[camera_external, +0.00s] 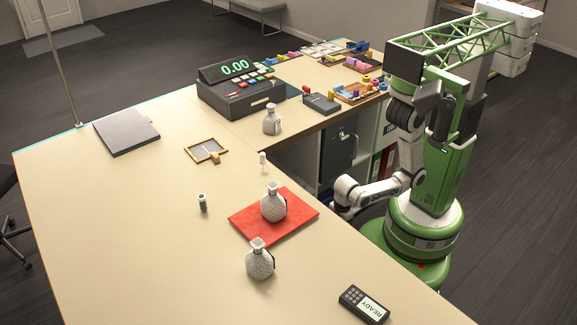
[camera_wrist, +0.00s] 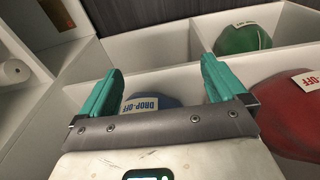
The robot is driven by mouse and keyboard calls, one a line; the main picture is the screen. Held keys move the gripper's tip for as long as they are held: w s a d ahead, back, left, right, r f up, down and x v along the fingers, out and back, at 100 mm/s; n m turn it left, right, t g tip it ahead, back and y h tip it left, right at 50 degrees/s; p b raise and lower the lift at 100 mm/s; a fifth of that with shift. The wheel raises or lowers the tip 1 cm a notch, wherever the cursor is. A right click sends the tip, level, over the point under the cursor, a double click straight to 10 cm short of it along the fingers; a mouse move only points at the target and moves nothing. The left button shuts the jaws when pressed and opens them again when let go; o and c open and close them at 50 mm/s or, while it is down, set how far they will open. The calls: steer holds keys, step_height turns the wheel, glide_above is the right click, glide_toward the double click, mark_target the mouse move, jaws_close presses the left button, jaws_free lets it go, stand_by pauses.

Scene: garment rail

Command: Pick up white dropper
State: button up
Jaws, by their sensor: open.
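A small white dropper (camera_external: 263,160) stands upright on the beige counter, just behind the red mat (camera_external: 240,229). It is not visible in the wrist view. My gripper (camera_external: 342,197) is low beside the counter's inner edge, to the right of the dropper and apart from it. In the wrist view, the two teal fingers of my gripper (camera_wrist: 162,70) are spread wide with nothing held between them.
Grey patterned bottles (camera_external: 259,262) stand on and around the mat. A small dark vial (camera_external: 202,204), a wooden frame (camera_external: 207,150) and a cash register (camera_external: 240,97) are nearby. Below, white compartments hold blue (camera_wrist: 150,102), green (camera_wrist: 243,38) and red (camera_wrist: 290,115) drop-off bags.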

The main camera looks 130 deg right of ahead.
steer(key=c, duration=0.7)
steer(key=w+d+r+h+p, duration=0.3)
steer(key=d+r, duration=0.4)
steer(key=d, duration=0.3)
steer(key=w+d+r+h+p, duration=0.2)
steer(key=w+d+r+h, duration=0.1)
steer(key=d+r, duration=0.55)
steer(key=d+r+h+p, duration=0.25)
steer(key=d+r, duration=0.35)
steer(key=d, duration=0.3)
step_height(320, 180, up, 16)
steer(key=m+g+y+p, duration=0.1)
steer(key=m+y+p, duration=0.3)
steer(key=m+y, duration=0.8)
glide_above(263, 160)
steer(key=s+d, duration=0.1)
steer(key=m+h, duration=0.2)
steer(key=h, duration=0.1)
steer(key=shift+s+m+h, duration=0.1)
steer(key=shift+m+h, duration=0.15)
steer(key=shift+m, duration=0.15)
steer(key=shift+a, duration=0.1)
steer(key=shift+f, duration=0.45)
steer(key=f, duration=0.6)
steer(key=f+p, duration=0.1)
steer(key=f, duration=0.3)
steer(key=shift+w, duration=0.3)
